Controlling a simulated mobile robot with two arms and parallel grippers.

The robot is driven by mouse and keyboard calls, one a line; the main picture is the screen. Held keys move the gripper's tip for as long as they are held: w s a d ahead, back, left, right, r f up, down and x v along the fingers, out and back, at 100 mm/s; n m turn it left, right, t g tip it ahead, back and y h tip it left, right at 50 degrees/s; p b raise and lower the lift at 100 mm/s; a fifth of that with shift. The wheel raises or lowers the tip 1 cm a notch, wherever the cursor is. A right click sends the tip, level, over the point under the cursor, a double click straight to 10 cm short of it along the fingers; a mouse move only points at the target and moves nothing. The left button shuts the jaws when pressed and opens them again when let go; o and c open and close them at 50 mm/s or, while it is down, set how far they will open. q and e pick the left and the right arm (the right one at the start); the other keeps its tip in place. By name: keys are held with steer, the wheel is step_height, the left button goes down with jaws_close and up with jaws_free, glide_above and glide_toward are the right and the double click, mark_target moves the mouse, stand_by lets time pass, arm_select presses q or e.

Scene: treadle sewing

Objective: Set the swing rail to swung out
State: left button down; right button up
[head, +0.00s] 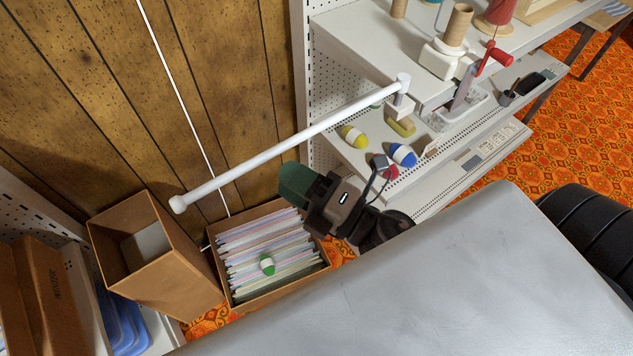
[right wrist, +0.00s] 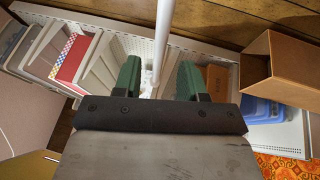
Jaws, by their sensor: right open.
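The swing rail (head: 285,145) is a long white bar in the head view. It runs from a white pivot post (head: 402,84) on the shelf's left edge, outward to the lower left, ending in a round cap above the boxes. My right gripper (head: 294,182) has green fingers and shows just below the middle of the rail in the head view. It is open and empty. In the right wrist view, the rail (right wrist: 164,40) shows between the spread fingers (right wrist: 159,76); I cannot tell how deep it lies. My left gripper is out of view.
A box of files (head: 240,297) with a green-and-white egg-shaped thing on it stands below the rail. A tall open cardboard box (head: 160,265) stands beside it. The white shelf (head: 345,32) holds spools, a red crank and egg-shaped things. Wood panelling (head: 80,80) rises behind the rail.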

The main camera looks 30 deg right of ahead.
steer(key=shift+b+v, duration=0.5)
steer(key=shift+v, duration=1.95)
steer(key=shift+f, duration=0.1)
steer(key=w+d+f+m+g+h, duration=0.1)
steer(key=w+d+f+m+h, duration=0.15)
steer(key=f, duration=0.55)
steer(key=w+d+f+m+h, duration=0.1)
steer(key=f+m+h, duration=0.15)
steer(key=f, duration=0.45)
steer(key=s+d+f+m+g+h, duration=0.25)
steer(key=f+m, duration=0.25)
steer(key=f, duration=0.8)
steer(key=s+d+f+m+g+h, duration=0.1)
steer(key=d+f+m+g+h, duration=0.2)
steer(key=f, duration=0.9)
steer(key=s+f+m+g, duration=0.9)
steer(key=s+f, duration=1)
steer(key=s, duration=0.3)
steer(key=shift+s+m, duration=0.3)
steer(key=shift+m, duration=0.1)
steer(key=shift+g, duration=0.25)
